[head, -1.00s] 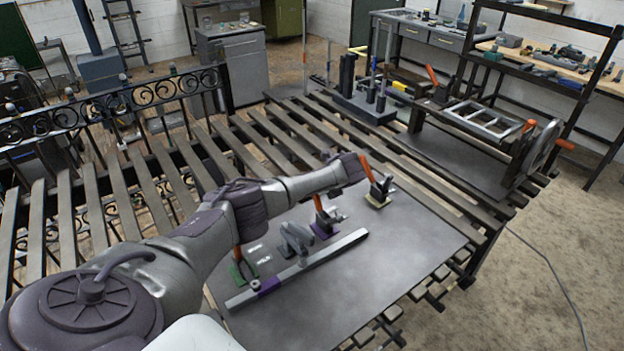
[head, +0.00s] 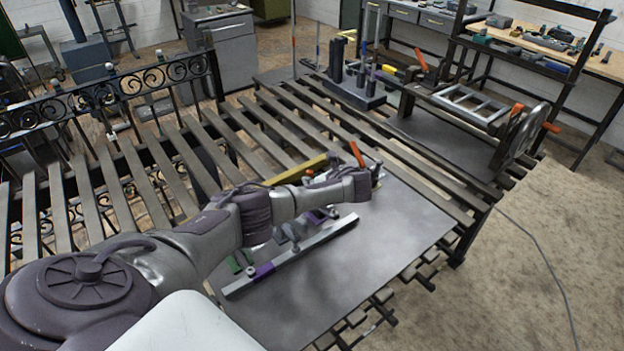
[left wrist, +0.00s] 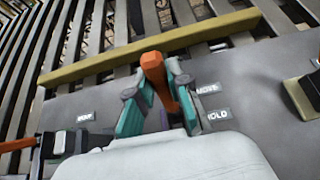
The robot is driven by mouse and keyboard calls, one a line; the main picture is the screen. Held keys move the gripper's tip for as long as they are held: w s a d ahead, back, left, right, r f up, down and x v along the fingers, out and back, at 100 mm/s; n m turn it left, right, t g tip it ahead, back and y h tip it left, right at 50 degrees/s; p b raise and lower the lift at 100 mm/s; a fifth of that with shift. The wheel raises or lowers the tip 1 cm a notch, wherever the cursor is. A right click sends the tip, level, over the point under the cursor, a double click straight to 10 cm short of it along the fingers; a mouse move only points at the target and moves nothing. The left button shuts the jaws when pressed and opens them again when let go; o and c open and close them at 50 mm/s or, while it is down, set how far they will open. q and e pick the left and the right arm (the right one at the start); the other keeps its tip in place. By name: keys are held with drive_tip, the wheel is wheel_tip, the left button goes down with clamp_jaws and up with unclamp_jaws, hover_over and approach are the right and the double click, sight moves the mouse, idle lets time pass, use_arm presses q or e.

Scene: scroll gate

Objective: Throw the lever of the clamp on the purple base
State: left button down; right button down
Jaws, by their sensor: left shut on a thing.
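The clamp on the purple base (head: 322,213) stands on the grey plate in the head view, mostly hidden behind my left forearm and wrist. In the left wrist view its orange lever (left wrist: 154,66) stands up between the teal fingers of my left gripper (left wrist: 160,98). The fingers are closed on the lever from both sides. A trace of purple shows below them. The lever's foot and most of the clamp body are hidden by the gripper. My right gripper is in neither view.
Another clamp with an orange lever (head: 357,153) stands just behind my wrist. A green-based clamp (head: 235,263) is on the near side. A rail (head: 300,255) with a purple section lies in front. A yellow bar (left wrist: 150,45) runs behind the lever. The plate's right side (head: 390,240) is clear.

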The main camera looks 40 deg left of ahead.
use_arm(q)
drive_tip(key=c, duration=1.1)
unclamp_jaws()
drive_tip(key=v, duration=1.2)
